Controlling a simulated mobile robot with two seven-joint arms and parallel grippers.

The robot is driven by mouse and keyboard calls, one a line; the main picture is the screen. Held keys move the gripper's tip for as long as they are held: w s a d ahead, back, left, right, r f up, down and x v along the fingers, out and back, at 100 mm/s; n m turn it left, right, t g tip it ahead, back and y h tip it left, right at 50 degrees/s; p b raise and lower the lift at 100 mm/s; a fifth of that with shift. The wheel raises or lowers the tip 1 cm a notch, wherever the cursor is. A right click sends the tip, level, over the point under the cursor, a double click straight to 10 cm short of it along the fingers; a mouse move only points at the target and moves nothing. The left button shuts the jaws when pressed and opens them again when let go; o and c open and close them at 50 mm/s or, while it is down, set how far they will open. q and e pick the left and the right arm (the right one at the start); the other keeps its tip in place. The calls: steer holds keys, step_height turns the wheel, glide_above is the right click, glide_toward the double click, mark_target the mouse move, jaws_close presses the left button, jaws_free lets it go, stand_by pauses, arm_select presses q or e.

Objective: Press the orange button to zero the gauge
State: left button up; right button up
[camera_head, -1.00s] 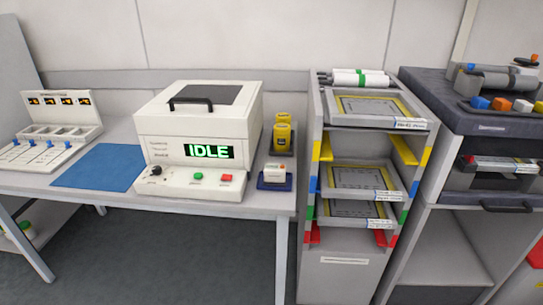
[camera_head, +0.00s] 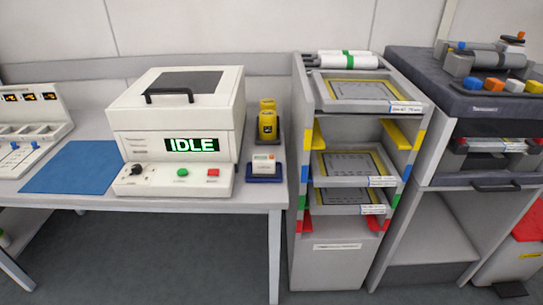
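A small orange spot (camera_head: 521,35) shows on top of a dark stacked device (camera_head: 512,47) at the upper right, on the dark-topped cabinet (camera_head: 410,62). It is too small to tell if this is a button. In front of it, an orange block-like piece (camera_head: 494,85) sits in a row between a blue piece (camera_head: 469,86) and a white piece (camera_head: 516,87). No gauge face can be made out. Neither of my grippers is in view.
A white machine (camera_head: 180,110) reading IDLE stands on the left table (camera_head: 255,215), with green and red buttons and a black knob. A grey rack (camera_head: 325,270) with trays stands in the middle.

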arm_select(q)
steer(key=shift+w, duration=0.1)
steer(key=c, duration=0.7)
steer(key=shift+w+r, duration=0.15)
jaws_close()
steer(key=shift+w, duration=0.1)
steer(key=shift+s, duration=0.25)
